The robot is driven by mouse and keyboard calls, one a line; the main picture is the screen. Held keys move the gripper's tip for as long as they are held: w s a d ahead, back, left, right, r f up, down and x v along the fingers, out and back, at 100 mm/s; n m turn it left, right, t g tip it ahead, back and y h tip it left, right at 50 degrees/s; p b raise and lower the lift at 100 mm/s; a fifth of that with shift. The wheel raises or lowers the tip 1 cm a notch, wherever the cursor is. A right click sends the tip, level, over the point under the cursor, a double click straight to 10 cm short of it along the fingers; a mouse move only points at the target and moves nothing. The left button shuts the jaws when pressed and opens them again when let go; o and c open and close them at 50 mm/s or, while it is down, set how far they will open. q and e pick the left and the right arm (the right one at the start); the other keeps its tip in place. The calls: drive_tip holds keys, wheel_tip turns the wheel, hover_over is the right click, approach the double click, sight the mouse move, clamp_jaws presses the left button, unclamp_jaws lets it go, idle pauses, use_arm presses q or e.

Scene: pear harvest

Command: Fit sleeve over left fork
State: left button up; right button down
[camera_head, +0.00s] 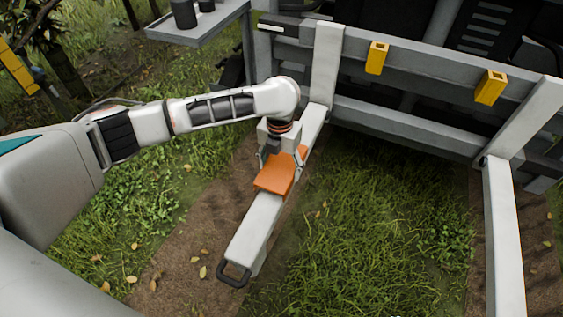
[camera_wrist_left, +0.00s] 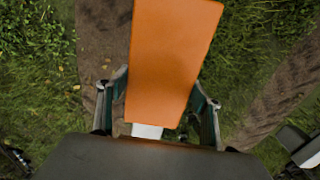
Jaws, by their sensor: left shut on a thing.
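The left fork (camera_head: 327,62) is pale grey; its upright meets the carriage at the back, and a pale beam runs from its heel toward me. The sleeve's orange part (camera_head: 278,175) sits around this beam near its middle; a black loop handle (camera_head: 234,275) is at the beam's near end. I cannot tell where sleeve surface stops and bare fork begins. My left gripper (camera_head: 281,158) reaches down from above, shut on the sleeve at the orange part. In the left wrist view the orange part (camera_wrist_left: 170,60) lies between the fingers (camera_wrist_left: 158,96). My right gripper is not in view.
The right fork (camera_head: 505,240) runs toward me at the right. Two yellow brackets (camera_head: 376,57) are on the grey carriage bar (camera_head: 430,70). A grey shelf (camera_head: 205,28) with dark cylinders stands at the upper left. Grass (camera_head: 370,220) fills the space between the forks.

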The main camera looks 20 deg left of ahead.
use_arm(q)
drive_tip(key=shift+f, duration=1.05)
drive_tip(key=shift+f+b, duration=0.35)
drive_tip(key=shift+f, duration=0.15)
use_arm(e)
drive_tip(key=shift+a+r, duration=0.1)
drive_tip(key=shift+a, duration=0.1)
use_arm(q)
drive_tip(key=o, duration=1.8)
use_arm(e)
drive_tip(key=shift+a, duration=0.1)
